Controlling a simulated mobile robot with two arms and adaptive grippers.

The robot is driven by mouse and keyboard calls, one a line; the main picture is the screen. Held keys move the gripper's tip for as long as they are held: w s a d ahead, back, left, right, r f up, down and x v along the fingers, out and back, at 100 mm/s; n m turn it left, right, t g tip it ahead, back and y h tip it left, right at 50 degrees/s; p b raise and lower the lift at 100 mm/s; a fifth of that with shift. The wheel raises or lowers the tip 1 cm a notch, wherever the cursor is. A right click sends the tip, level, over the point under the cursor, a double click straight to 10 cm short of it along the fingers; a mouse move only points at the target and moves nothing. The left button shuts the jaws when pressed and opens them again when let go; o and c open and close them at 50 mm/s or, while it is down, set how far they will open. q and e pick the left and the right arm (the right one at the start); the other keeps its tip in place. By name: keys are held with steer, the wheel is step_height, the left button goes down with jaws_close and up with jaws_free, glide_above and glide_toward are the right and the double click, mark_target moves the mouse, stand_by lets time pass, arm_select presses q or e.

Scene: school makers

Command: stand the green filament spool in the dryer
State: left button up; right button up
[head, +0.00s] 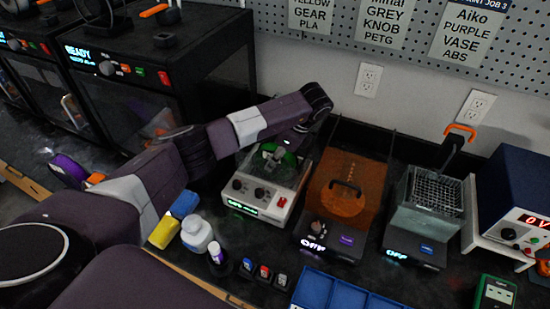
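A green disc-like thing (289,158), which looks like the green spool, shows at the top of a pale machine (262,209) with two black knobs, a red switch and a green-lit display. It is small and partly hidden, so I cannot tell whether it stands in the machine or is held above it. My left arm reaches in from the left and bends down over this machine. My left gripper (271,153) is at the green thing; its fingers are too small and dark to read. My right gripper is not in view.
Right of the pale machine stand an orange-lidded unit (346,188), a unit with a wire basket (437,192) and a blue power supply (518,190). White bottles (197,233), yellow and blue blocks and small dark items crowd the front. A blue tray (340,294) lies front right.

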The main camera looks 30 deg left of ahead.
arm_select(q)
steer(key=o, duration=0.4)
steer(key=shift+o, duration=0.2)
steer(key=shift+w+d+r, duration=0.1)
steer(key=shift+d+r, duration=0.15)
steer(key=shift+r, duration=0.25)
steer(key=b+v, duration=0.2)
steer(key=v, duration=0.8)
steer(key=shift+d+r, duration=0.2)
steer(key=shift+r, duration=0.3)
